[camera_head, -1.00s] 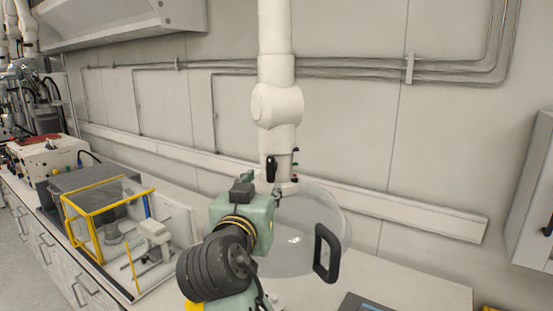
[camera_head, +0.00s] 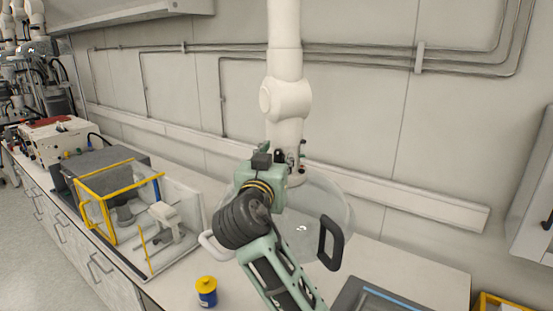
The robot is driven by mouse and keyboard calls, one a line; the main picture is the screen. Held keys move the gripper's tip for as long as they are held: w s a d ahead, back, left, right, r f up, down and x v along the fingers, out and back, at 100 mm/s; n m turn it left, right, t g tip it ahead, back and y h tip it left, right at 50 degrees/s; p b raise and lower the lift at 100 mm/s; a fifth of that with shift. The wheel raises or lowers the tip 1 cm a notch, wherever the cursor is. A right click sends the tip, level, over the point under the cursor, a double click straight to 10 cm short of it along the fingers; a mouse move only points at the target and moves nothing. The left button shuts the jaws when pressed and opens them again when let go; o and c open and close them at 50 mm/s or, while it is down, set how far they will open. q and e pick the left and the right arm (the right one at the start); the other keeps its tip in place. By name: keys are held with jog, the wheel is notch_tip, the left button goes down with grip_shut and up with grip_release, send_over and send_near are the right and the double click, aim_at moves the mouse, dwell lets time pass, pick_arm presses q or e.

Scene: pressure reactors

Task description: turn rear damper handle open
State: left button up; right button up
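A white extraction arm (camera_head: 285,55) hangs down at the centre and ends in a clear dome hood (camera_head: 310,210). A small dark damper handle (camera_head: 279,156) shows on its lower tube just above the dome, with small dark and reddish parts (camera_head: 302,156) on the tube's right side. My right gripper (camera_head: 270,173), at the end of my green and black arm, is right in front of this lower tube. Its fingers are hidden behind the green wrist, so I cannot tell whether they touch the handle. My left gripper is not in view.
A yellow-framed enclosure (camera_head: 120,200) and a yellow-capped blue jar (camera_head: 206,291) stand on the bench. A dark screen device (camera_head: 372,298) lies at lower right.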

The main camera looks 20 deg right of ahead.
jog(key=c, duration=0.5)
jog(key=shift+d, duration=0.1)
grip_shut()
jog(key=shift+f+n, duration=0.1)
jog(key=shift+n, duration=0.5)
jog(key=n, duration=0.4)
jog(key=shift+w+a, duration=0.1)
jog(key=shift+a, duration=0.2)
jog(key=n, duration=0.3)
jog(key=shift+a+f+n, duration=0.1)
jog(key=shift+n, duration=0.3)
jog(key=n, duration=0.4)
jog(key=shift+w+a+f, duration=0.1)
jog(key=shift+w+f, duration=0.05)
jog(key=shift+f, duration=0.05)
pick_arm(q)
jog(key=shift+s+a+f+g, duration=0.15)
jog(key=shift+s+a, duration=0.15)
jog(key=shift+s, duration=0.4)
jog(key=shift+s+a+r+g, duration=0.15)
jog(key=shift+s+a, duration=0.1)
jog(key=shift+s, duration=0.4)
pick_arm(e)
jog(key=shift+f+n, duration=0.2)
jog(key=shift+n, duration=2.3)
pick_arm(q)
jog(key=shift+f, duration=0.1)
